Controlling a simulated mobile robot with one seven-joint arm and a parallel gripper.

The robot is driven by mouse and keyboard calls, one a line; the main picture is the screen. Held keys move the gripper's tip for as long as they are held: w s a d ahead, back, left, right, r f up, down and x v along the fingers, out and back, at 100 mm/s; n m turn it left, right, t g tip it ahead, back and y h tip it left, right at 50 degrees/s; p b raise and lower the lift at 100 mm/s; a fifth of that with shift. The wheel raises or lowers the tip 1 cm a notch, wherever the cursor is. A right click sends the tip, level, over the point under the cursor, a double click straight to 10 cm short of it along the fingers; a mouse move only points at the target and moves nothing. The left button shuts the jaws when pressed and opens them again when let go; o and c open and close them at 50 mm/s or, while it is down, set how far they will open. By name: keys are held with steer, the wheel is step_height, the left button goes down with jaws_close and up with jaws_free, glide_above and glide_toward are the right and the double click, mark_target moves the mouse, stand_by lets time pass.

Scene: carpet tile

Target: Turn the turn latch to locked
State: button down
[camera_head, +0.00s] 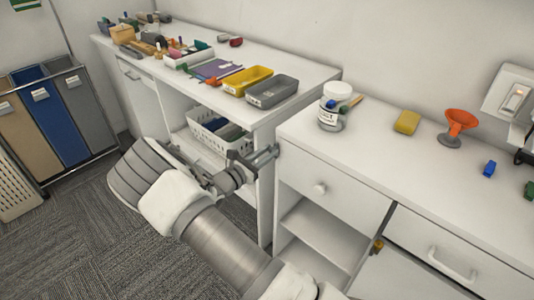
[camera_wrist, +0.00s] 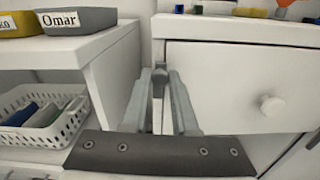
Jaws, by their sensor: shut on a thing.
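A small brass-coloured fitting (camera_head: 377,246) sits at the upper left corner of the lower right cabinet door. It looks like a turn latch, but its locked or unlocked position is too small to tell. My gripper (camera_head: 272,153) is well to its left, at the left edge of the drawer cabinet. In the wrist view, my gripper's (camera_wrist: 160,76) fingers converge on a small grey piece beside the left edge of the drawer front (camera_wrist: 225,85).
The drawer has a round white knob (camera_head: 320,188), with an open shelf below. A white basket (camera_head: 212,128) stands in the left cabinet. Yellow (camera_head: 246,80) and grey (camera_head: 272,92) bins stand above it. A jar (camera_head: 332,105) and an orange funnel (camera_head: 459,123) stand on the right counter.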

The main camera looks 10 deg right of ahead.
steer(key=m, duration=0.1)
steer(key=m+b, duration=0.1)
steer(key=s+m, duration=0.1)
steer(key=m, duration=0.1)
steer(key=shift+d+f+b, duration=0.3)
steer(key=shift+d+b, duration=0.1)
steer(key=m+b, duration=0.2)
steer(key=m, duration=0.1)
steer(key=s+f+m+b, duration=0.1)
steer(key=shift+d+m, duration=0.3)
steer(key=shift+d, duration=0.05)
steer(key=m+b, duration=0.1)
steer(key=f+m+b, duration=0.1)
steer(key=m, duration=0.1)
steer(key=m+b, duration=0.1)
steer(key=b, duration=0.1)
steer(key=shift+s+d+f, duration=0.2)
steer(key=shift+s+f, duration=0.1)
steer(key=shift+s, duration=0.1)
steer(key=m+b, duration=0.3)
steer(key=shift+s+d+f+m, duration=0.1)
steer(key=shift+f+m, duration=0.2)
steer(key=shift+f, duration=0.05)
steer(key=c, duration=0.7)
jaws_free()
